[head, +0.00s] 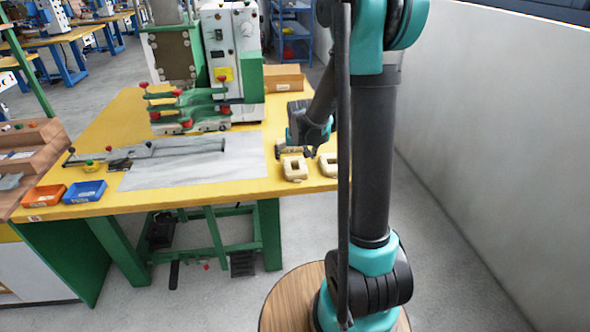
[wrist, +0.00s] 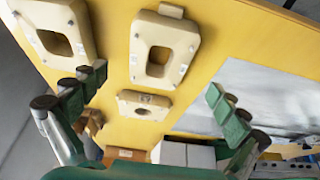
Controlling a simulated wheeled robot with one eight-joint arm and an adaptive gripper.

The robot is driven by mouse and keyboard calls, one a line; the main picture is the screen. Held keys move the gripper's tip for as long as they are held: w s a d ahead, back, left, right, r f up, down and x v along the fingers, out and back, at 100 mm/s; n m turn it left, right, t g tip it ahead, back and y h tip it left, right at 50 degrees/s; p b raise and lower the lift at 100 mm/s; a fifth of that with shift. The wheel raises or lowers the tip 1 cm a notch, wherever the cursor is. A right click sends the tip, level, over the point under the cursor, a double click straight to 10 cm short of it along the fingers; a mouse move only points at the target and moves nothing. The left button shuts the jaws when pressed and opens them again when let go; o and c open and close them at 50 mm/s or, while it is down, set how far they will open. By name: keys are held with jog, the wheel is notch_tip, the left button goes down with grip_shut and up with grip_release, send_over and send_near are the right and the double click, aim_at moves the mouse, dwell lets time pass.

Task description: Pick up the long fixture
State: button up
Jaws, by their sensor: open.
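Three cream block-like fixtures with central openings lie on the yellow table; which one is the long fixture I cannot tell for sure. One fixture (wrist: 160,28) with a tab is at top middle in the wrist view and near the table's front edge in the head view (head: 294,168). Another fixture (wrist: 58,16) is at top left, and in the head view (head: 329,166) it is partly hidden by my arm. A smaller fixture (wrist: 145,110) lies beyond. My gripper (wrist: 155,84) is open and empty above them, its fingers spread to either side.
A grey metal sheet (head: 195,165) covers the table's middle, beside the fixtures. A green and white machine (head: 228,60) with red knobs stands behind. A cardboard box (head: 284,78) is at the back; blue (head: 84,192) and orange (head: 43,196) trays are at front left.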

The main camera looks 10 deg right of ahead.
aim_at(295, 162)
jog(key=shift+x, duration=2.4)
jog(key=shift+w, duration=0.1)
jog(key=c, duration=1.4)
jog(key=shift+c, duration=0.2)
jog(key=shift+r, duration=0.2)
